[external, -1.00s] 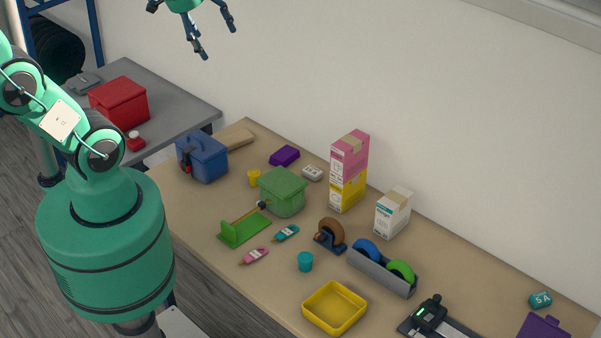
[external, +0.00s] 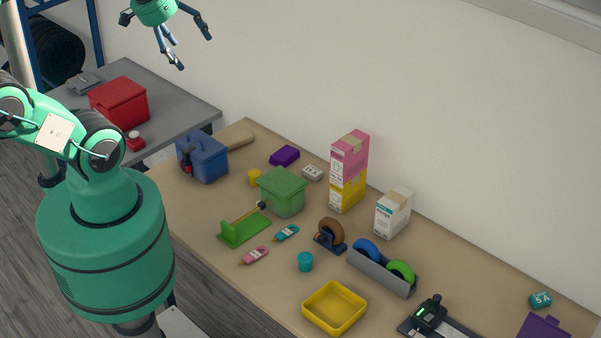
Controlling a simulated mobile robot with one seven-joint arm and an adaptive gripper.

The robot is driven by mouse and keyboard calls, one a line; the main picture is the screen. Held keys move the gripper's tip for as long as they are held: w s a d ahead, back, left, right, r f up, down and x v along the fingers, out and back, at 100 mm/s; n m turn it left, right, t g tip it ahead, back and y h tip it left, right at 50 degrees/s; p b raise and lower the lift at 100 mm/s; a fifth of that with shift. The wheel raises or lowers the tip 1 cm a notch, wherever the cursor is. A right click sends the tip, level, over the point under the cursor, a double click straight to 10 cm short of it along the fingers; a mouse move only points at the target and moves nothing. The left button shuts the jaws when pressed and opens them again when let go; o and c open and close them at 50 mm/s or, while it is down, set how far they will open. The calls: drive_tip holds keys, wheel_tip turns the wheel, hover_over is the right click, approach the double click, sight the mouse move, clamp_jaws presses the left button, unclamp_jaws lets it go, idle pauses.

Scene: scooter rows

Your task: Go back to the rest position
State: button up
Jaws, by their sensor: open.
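My gripper (external: 188,50) hangs in the air at the top of the external view, above the back of the tables and in front of the white wall. Its dark fingers are spread apart and nothing is between them. It touches nothing. The rest of my arm, at the left edge, is partly cut off by the frame.
Below is a wooden bench (external: 270,285) with a blue box (external: 204,160), a green box (external: 283,193), stacked pink (external: 349,153) and yellow cartons, a tape holder (external: 380,272) and a yellow tray (external: 334,325). A grey table (external: 185,105) holds a red box (external: 119,103). The air around my gripper is clear.

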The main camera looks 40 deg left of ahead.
wheel_tip(320, 180, down, 16)
drive_tip(key=b, duration=1.5)
drive_tip(key=shift+b, duration=0.4)
